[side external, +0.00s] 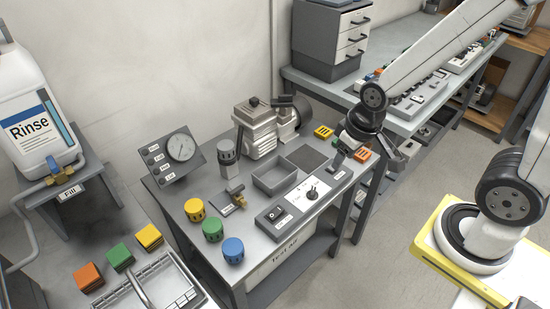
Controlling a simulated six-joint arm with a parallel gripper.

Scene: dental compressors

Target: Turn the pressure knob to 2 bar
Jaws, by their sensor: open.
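A grey, ribbed regulator knob (227,150) stands upright on a grey body near the back middle of the grey bench. A round white pressure gauge (181,147) sits on a tilted dark panel to its left; its reading is too small to tell. A small black knob (312,191) sits on a white plate at the bench's front right. I cannot tell for certain which knob sets the pressure. My gripper (374,149) is open over the bench's right end, right of and apart from both knobs. Its fingertips are partly hidden and small.
Yellow, green and blue caps (212,229) line the bench's front left. A compressor motor (262,132) stands at the back. An open grey tray (274,180) lies mid-bench, with a brass valve (238,200) left of it. Orange and yellow blocks (323,132) lie near my gripper.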

